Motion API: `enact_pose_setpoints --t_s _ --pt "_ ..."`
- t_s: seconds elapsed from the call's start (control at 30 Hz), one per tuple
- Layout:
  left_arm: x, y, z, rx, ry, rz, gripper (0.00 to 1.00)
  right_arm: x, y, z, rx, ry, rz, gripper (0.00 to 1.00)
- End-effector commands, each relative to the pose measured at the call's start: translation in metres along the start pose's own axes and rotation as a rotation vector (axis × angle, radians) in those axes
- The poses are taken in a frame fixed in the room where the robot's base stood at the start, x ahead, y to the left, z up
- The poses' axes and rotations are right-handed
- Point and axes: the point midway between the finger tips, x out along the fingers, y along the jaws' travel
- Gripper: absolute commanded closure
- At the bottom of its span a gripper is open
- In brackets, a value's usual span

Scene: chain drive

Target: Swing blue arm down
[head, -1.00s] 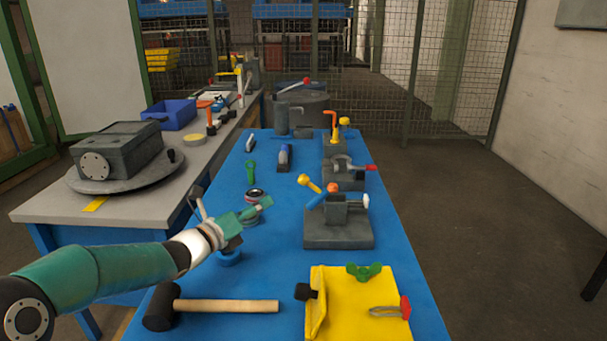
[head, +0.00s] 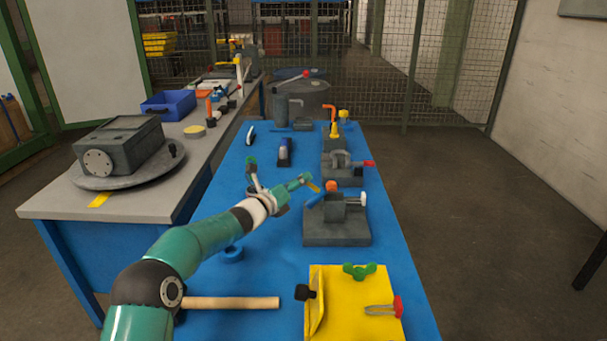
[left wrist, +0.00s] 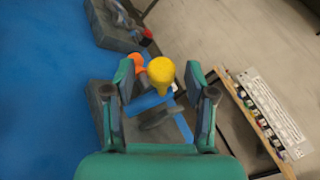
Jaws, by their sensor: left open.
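The blue arm (head: 315,201) slants up at the left side of a grey block fixture (head: 345,228) on the blue table. A yellow knobbed handle (head: 314,187) and an orange end (head: 331,187) show just above it. In the left wrist view the yellow knob (left wrist: 160,70) lies between my spread fingers, in line with the blue arm (left wrist: 149,103); I cannot tell how they join. My left gripper (head: 280,174) is open, just left of the fixture. It hides part of the yellow knob in the head view, and I see no clear contact. My right gripper is not in view.
A grey clamp fixture (head: 344,178) stands behind, with orange and yellow parts beyond it. A yellow plate (head: 360,310) with a green knob lies in front. A wooden-handled tool (head: 240,303) lies below my left arm. The table's right edge is close beside the fixture.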

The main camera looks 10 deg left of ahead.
Motion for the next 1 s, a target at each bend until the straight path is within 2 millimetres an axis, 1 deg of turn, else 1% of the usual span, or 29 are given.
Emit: enact_pose_setpoints --t_s 0.03,0.23,0.57,0.6,0.77,0.9,0.93,1.0 --pt "0.005 -0.002 0.001 0.000 0.001 0.000 0.45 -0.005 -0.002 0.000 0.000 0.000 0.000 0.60" --pt "0.016 -0.001 0.000 0.000 0.000 0.000 0.45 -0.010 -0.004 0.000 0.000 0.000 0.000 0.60" --pt "0.018 0.000 0.000 -0.001 0.000 0.000 0.45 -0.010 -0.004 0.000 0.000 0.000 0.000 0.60" --pt "0.018 0.000 0.000 -0.001 0.000 0.000 0.46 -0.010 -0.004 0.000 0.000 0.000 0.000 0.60" --pt "0.018 0.000 0.000 -0.001 0.000 0.000 0.73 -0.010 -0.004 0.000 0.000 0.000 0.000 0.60" --pt "0.018 0.000 0.000 -0.001 0.000 0.001 0.96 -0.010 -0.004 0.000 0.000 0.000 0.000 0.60" --pt "0.018 0.000 0.000 -0.001 0.000 0.001 1.00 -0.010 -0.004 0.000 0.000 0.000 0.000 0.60" --pt "0.018 0.000 -0.001 -0.001 0.000 0.001 1.00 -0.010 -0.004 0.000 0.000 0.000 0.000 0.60"
